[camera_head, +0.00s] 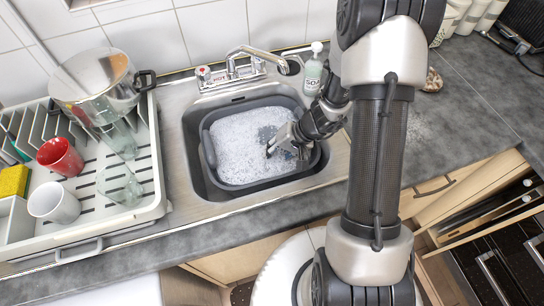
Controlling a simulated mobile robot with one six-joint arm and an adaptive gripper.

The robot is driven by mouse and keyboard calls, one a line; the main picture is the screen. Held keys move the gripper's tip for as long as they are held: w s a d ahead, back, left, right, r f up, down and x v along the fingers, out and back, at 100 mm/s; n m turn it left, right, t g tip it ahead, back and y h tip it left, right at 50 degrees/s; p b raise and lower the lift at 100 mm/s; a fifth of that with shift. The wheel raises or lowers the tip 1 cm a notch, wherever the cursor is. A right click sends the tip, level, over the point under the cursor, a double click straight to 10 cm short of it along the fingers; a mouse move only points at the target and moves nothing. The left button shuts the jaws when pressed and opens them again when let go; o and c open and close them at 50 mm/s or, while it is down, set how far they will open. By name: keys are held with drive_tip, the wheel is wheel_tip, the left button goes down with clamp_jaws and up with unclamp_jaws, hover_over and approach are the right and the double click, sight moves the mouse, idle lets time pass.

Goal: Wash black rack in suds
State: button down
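A grey tub (208,150) sits in the metal sink and holds white suds (240,150). My gripper (277,148) reaches in from the right, over the right half of the tub, with its dark fingertips low at the suds. I cannot tell whether it is open or shut, or whether it holds anything. A dark patch (267,132) shows in the suds just behind the fingertips. I cannot tell whether it is part of a black rack or a gap in the foam. No black rack can be made out clearly; the suds and my gripper may hide it.
A tap (250,58) stands behind the tub, with a soap bottle (313,70) to its right. A white dish drainer (150,190) at left holds a pot (95,80), a red cup (60,157), a white cup (53,203) and glasses. The right counter (460,120) is mostly clear.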

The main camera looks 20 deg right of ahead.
wheel_tip(320, 180, up, 15)
drive_tip(key=p, duration=0.8)
drive_tip(key=shift+p, duration=0.3)
